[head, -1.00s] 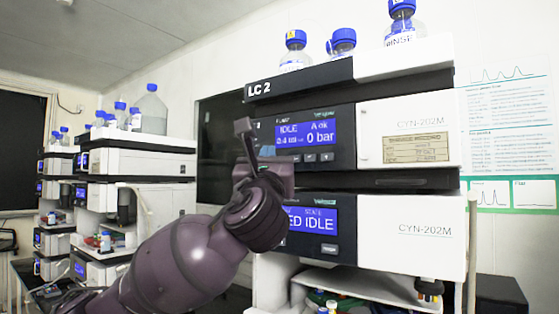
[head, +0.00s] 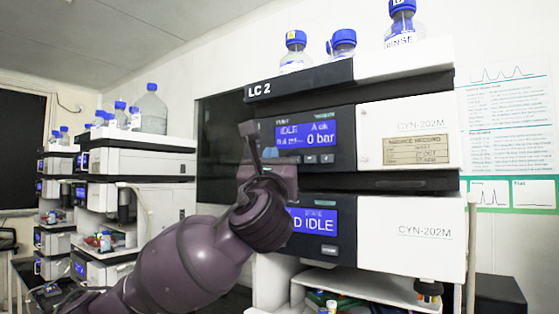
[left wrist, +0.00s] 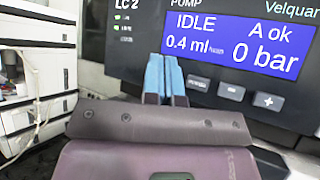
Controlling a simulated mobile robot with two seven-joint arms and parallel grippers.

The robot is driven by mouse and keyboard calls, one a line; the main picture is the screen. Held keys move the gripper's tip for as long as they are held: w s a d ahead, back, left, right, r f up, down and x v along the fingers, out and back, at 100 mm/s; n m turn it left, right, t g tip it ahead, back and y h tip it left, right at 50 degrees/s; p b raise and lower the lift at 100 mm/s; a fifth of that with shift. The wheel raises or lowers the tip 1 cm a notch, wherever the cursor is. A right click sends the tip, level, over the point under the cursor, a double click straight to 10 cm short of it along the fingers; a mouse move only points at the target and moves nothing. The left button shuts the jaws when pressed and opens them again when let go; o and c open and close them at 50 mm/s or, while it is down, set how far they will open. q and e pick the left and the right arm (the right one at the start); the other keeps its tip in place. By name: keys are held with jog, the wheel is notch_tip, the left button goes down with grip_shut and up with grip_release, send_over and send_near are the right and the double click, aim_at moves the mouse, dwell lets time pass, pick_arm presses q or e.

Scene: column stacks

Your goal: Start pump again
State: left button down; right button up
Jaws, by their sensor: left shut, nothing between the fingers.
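The pump module (head: 407,132) is in the LC 2 stack. Its blue display (head: 312,133) reads IDLE, A ok, 0 bar; the left wrist view shows the same display (left wrist: 240,45) with 0.4 ml. Under it is a row of dark buttons, with a pump button (left wrist: 198,82), a minus button (left wrist: 231,91) and a plus button (left wrist: 268,101). My left gripper (head: 268,154) is in front of the panel's left part. In the left wrist view its pale blue fingers (left wrist: 167,75) are shut and empty, left of the pump button. Contact with the panel cannot be told. My right gripper is out of view.
Below is another module with a display (head: 311,221) reading IDLE, partly hidden by my arm. Blue-capped bottles (head: 295,52) stand on top. An open tray (head: 370,288) sits underneath. Other stacks (head: 135,160) stand at the left.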

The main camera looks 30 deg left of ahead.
pick_arm(q)
jog(key=shift+w, duration=0.4)
dwell(0.7)
jog(key=shift+s, duration=0.15)
jog(key=shift+s+p, duration=0.5)
jog(key=shift+s, duration=0.2)
jog(key=s, duration=0.2)
jog(key=s+p, duration=0.1)
jog(key=s, duration=0.2)
jog(key=shift+a, duration=0.2)
dwell(0.3)
dwell(0.7)
